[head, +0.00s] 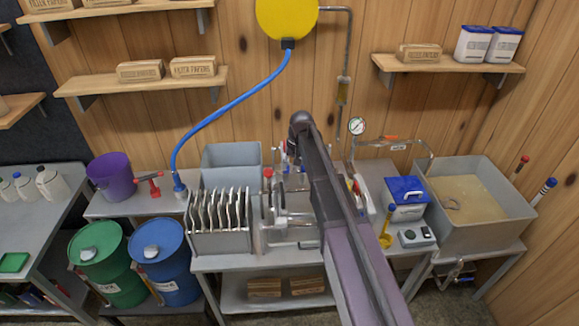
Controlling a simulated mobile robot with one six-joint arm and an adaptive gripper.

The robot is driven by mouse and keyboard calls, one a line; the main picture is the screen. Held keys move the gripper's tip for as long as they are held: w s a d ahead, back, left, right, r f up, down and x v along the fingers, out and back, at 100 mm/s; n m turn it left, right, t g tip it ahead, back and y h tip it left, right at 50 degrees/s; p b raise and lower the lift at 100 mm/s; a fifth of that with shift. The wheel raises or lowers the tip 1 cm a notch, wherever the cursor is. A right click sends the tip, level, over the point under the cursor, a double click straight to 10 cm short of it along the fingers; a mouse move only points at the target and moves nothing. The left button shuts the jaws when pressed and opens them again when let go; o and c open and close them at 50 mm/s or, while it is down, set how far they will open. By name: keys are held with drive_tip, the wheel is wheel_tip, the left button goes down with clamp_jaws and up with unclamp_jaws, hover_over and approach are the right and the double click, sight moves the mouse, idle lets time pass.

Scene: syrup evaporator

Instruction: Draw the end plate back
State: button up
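A metal press-like assembly (287,218) with bars and red-tipped parts stands on the middle of the grey bench. My arm crosses in front of its right part. I cannot make out with certainty which piece is the end plate or how far along the bars it sits. A rack of several upright thin plates (218,212) stands just left of the assembly. My arm rises from the bottom of the head view to a dark joint above the bench. My gripper cannot be made out; it seems hidden behind the arm.
A grey tub (231,165) stands behind the rack. A blue-lidded box (405,197) and a small control box (417,237) sit right of my arm. A blue hose (222,112), pressure gauge (356,126) and pipework hang behind. A large pan (474,228) stands far right.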

drive_tip(key=shift+d+r+p, duration=0.2)
drive_tip(key=shift+r+p, duration=0.65)
drive_tip(key=shift+r, duration=0.1)
drive_tip(key=shift+d+r+p, duration=0.2)
drive_tip(key=shift+r+p, duration=0.65)
drive_tip(key=shift+r, duration=0.1)
drive_tip(key=s+d+f+b, duration=0.4)
drive_tip(key=s+f, duration=0.1)
drive_tip(key=s, duration=0.4)
drive_tip(key=s+d+f+h+b, duration=0.1)
drive_tip(key=s+d+f+b, duration=0.3)
drive_tip(key=s, duration=0.5)
drive_tip(key=s+d+f+h+b, duration=0.1)
drive_tip(key=s+d+f+b, duration=0.3)
drive_tip(key=s, duration=0.6)
drive_tip(key=shift+d+f+m+b, duration=0.3)
drive_tip(key=shift+f+b, duration=0.5)
drive_tip(key=shift+b, duration=0.3)
